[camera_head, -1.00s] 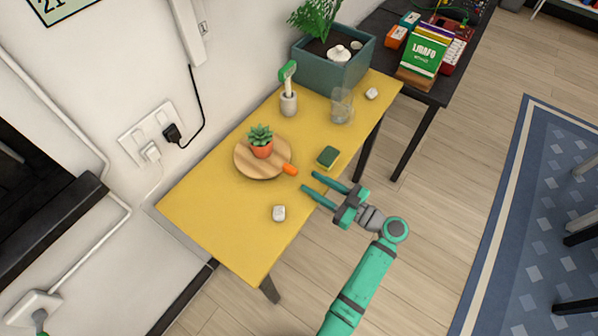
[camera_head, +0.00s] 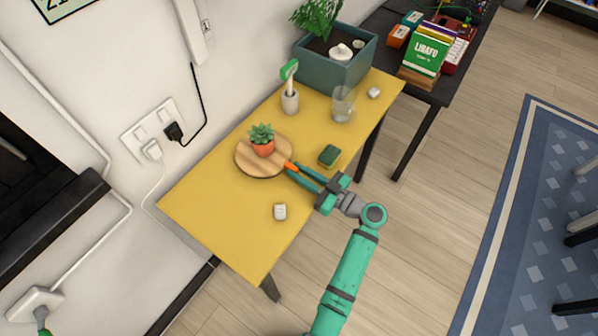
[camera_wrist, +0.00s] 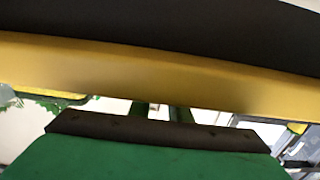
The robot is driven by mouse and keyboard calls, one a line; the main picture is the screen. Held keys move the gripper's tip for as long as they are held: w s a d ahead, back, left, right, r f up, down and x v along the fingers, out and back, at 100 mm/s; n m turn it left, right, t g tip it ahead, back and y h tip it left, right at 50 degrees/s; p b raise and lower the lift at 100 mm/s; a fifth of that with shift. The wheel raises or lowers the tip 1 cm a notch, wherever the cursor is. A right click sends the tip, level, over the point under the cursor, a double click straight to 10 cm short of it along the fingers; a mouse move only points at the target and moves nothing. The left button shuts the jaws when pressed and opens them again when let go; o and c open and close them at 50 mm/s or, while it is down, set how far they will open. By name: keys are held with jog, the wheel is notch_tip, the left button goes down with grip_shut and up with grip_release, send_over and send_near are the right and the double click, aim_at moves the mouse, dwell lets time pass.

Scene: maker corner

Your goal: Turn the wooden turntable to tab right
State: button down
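The round wooden turntable (camera_head: 250,163) lies on the yellow table, with an orange tab (camera_head: 290,166) at its right edge, pointing right and slightly towards the front edge. A potted succulent (camera_head: 262,140) stands on it. My gripper (camera_head: 293,169) reaches in from the right, low over the table. Its two teal fingers are apart, with the tab's end at or between their tips. Whether they touch the tab cannot be told. In the wrist view the fingers (camera_wrist: 160,111) show a gap; the turntable is not recognisable there.
A glass (camera_head: 343,104), a brush in a holder (camera_head: 290,100) and a planter (camera_head: 335,68) stand farther back. The table's near-left part is clear.

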aim_at(305, 164)
jog(key=shift+w+d, duration=0.5)
jog(key=shift+w, duration=0.35)
jog(key=shift+w+d, duration=0.45)
jog(key=shift+w, duration=0.4)
jog(key=c, duration=1.6)
grip_release()
jog(key=shift+a, duration=0.1)
jog(key=shift+c, duration=0.2)
jog(key=v, duration=1.1)
